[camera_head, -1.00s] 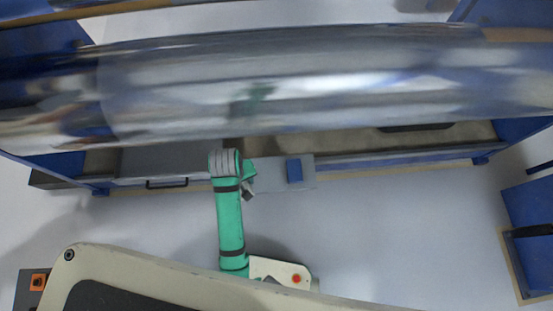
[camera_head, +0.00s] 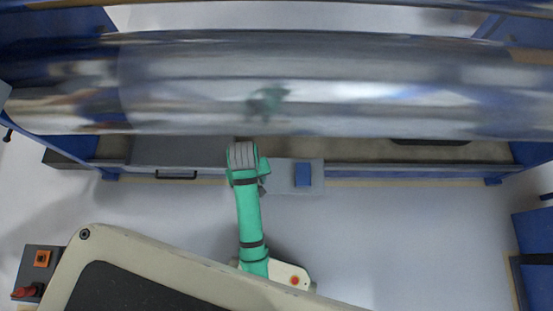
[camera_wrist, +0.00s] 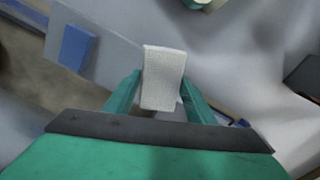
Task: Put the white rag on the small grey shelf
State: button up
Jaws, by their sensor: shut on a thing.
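The white rag (camera_wrist: 164,72) is a small pale block-like cloth, upright between my two green fingers in the wrist view. My gripper (camera_wrist: 160,92) is shut on it. The small grey shelf (camera_head: 283,182) sticks out from the machine's front in the head view, just right of my gripper and arm end. In the wrist view the shelf (camera_wrist: 113,51) is at the upper left, apart from the rag. A blue flat item (camera_head: 303,175) lies on the shelf's right part, also seen in the wrist view (camera_wrist: 76,48). The rag cannot be made out in the head view.
A large shiny film roller (camera_head: 330,85) spans the machine above my arm's end. A grey drawer-like box with a dark handle (camera_head: 176,177) is left of the arm. The shelf's left part looks bare. Open pale floor (camera_head: 400,230) lies to the right.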

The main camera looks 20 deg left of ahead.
jog(key=shift+w+d+f, duration=0.25)
jog(key=shift+w+d, duration=0.05)
jog(key=shift+w, duration=0.3)
jog(key=shift+w, duration=0.1)
jog(key=shift+w+d+f, duration=0.15)
jog(key=shift+w+d, duration=0.05)
jog(key=shift+w, duration=0.05)
jog(key=w+d+f, duration=0.1)
jog(key=w+f, duration=0.1)
jog(key=w+d+f, duration=0.3)
jog(key=w+f, duration=0.2)
jog(key=shift+d, duration=0.3)
jog(key=shift+w+d+f, duration=0.15)
jog(key=shift+w+f, duration=0.05)
jog(key=shift+f, duration=0.1)
notch_tip(320, 180, down, 3)
jog(key=shift+f, duration=0.15)
jog(key=o, duration=0.9)
jog(key=shift+o, duration=0.2)
